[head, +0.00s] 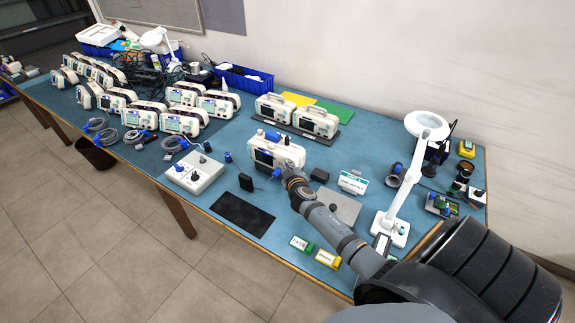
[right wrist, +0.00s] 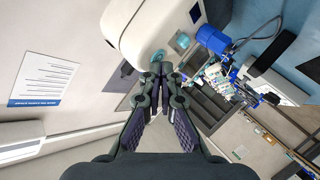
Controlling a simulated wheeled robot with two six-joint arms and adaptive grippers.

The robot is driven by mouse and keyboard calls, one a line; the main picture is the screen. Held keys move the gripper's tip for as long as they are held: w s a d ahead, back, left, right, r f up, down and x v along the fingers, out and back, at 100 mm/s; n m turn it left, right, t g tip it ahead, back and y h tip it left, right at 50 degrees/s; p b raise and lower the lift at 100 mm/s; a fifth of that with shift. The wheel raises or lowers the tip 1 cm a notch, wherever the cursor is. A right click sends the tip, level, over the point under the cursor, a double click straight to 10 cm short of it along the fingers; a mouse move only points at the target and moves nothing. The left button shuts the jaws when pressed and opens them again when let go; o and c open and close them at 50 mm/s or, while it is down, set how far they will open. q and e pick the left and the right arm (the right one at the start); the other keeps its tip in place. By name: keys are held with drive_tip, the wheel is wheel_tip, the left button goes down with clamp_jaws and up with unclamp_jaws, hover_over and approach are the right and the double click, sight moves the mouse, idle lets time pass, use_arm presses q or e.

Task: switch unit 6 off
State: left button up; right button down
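A white monitor unit (head: 289,153) with a dark screen and blue fittings stands alone near the middle of the blue table. My right gripper (head: 287,171) is at its front right side, close to the casing. In the right wrist view the fingertips of my right gripper (right wrist: 161,69) are together with nothing visible between them, by the edge of the white casing (right wrist: 143,27). A round teal button (right wrist: 180,42) shows just beyond the tips; I cannot tell whether they touch the unit. No unit number is readable. My left gripper is not in view.
Several similar monitors (head: 180,122) stand in rows at the left, and a pair (head: 312,121) stands behind. A white control box (head: 195,173) and black mat (head: 242,214) lie in front. A white magnifier lamp (head: 408,180) stands at the right. Blue plug and cable (right wrist: 212,39) are near my fingers.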

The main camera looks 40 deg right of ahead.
drive_tip(key=shift+s+a, duration=0.2)
drive_tip(key=shift+a, duration=0.35)
drive_tip(key=a, duration=0.1)
drive_tip(key=s+a, duration=0.1)
drive_tip(key=a, duration=0.1)
drive_tip(key=s+a, duration=0.1)
drive_tip(key=shift+a, duration=0.4)
drive_tip(key=shift+f, duration=0.1)
idle(0.5)
